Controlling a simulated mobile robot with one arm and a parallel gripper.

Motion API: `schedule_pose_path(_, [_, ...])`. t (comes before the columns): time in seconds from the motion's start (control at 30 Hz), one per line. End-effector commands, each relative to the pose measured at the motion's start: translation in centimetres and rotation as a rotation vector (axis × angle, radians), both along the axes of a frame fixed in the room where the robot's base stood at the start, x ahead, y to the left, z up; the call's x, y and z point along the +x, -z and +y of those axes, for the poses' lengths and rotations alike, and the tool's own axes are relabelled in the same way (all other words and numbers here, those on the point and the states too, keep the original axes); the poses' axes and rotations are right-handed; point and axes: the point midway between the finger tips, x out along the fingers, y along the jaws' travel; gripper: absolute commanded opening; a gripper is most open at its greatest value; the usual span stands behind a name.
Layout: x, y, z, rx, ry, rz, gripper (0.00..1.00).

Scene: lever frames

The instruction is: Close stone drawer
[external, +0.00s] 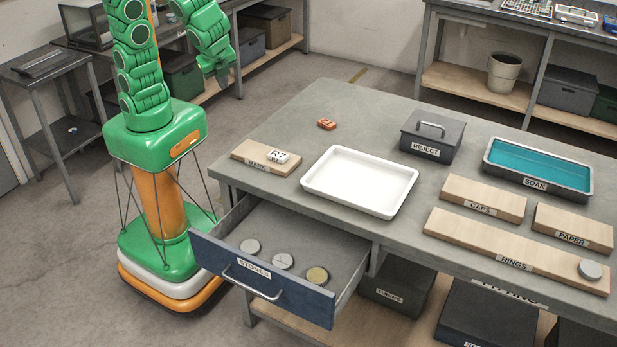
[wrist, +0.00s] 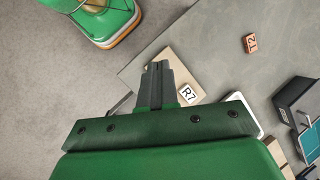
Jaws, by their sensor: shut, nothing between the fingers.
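The stone drawer (external: 262,278), with a dark blue front labelled STONES and a metal bar handle (external: 252,283), stands pulled out from under the grey table's left end. Three round discs lie in it: two grey and one yellowish. My gripper (external: 222,78) is up at the back left in the external view, well away from the drawer and not touching it. In the wrist view my gripper (wrist: 158,68) has its dark fingers together and empty. The drawer is mostly hidden there behind my gripper's body.
On the grey table (external: 330,110) are the MARK block (external: 250,160) with a white R7 tile, an orange tile (external: 326,124), a white tray (external: 355,205), a REJECT box (external: 432,135) and a SOAK tray (external: 535,168). Open floor lies in front of the drawer.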

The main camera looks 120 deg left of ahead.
Motion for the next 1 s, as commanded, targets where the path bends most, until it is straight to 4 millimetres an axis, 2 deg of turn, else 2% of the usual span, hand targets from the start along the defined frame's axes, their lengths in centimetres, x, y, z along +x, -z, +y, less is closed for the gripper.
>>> schedule_pose_path(0.03, [1.2, 0.3, -0.6, 0.015, 0.031, 0.01, 0.0])
schedule_pose_path(0.2, [4.6, 0.9, -2.4, 0.063, 0.131, 0.035, 0.0])
schedule_pose_path(0.57, [11.0, 3.3, -7.8, 0.159, 0.356, 0.097, 0.0])
schedule_pose_path(0.77, [13.9, 5.2, -11.7, 0.209, 0.486, 0.134, 0.0])
schedule_pose_path(1.0, [16.8, 8.0, -17.1, 0.262, 0.648, 0.174, 0.0])
